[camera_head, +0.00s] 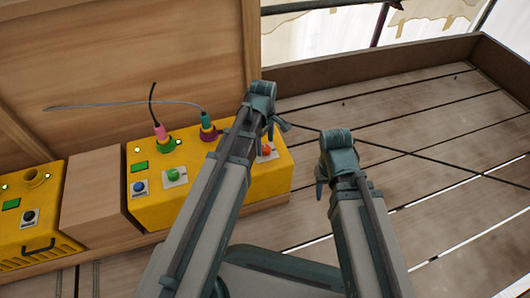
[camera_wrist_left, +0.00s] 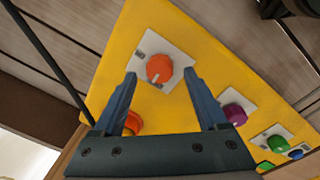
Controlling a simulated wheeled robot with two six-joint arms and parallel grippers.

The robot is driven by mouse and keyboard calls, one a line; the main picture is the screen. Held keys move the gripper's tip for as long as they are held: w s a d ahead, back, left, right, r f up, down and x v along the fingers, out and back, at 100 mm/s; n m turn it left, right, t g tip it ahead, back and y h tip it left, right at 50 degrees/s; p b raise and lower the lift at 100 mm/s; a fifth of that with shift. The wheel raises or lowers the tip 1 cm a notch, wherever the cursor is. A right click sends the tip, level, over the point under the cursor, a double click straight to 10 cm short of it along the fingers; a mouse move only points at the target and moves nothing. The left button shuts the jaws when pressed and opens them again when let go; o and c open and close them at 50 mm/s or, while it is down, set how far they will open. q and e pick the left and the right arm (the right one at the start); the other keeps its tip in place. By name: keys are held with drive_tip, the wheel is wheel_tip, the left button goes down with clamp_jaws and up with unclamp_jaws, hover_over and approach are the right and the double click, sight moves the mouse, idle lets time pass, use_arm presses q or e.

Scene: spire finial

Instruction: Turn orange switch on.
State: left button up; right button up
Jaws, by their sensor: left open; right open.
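The orange switch (camera_head: 266,149) is a round knob on a pale square plate at the right end of the yellow box (camera_head: 150,205). In the left wrist view the orange switch (camera_wrist_left: 159,68) has a white mark at its lower edge. My left gripper (camera_head: 274,127) is above that end of the box. In its wrist view its open fingers (camera_wrist_left: 160,85) stand either side of the orange switch, with gaps on both sides; contact cannot be told. My right gripper (camera_head: 322,185) is open and empty, right of the box above the planks.
The box also has a green knob (camera_head: 173,175), a blue knob (camera_head: 139,187) and a purple knob (camera_wrist_left: 235,114). A pink plug (camera_head: 160,131) and a teal plug (camera_head: 207,119) with cables stand at its back. Planks at right are clear.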

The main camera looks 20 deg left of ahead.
use_arm(q)
drive_tip(key=shift+f+b, duration=0.5)
drive_tip(key=shift+f, duration=0.45)
clamp_jaws()
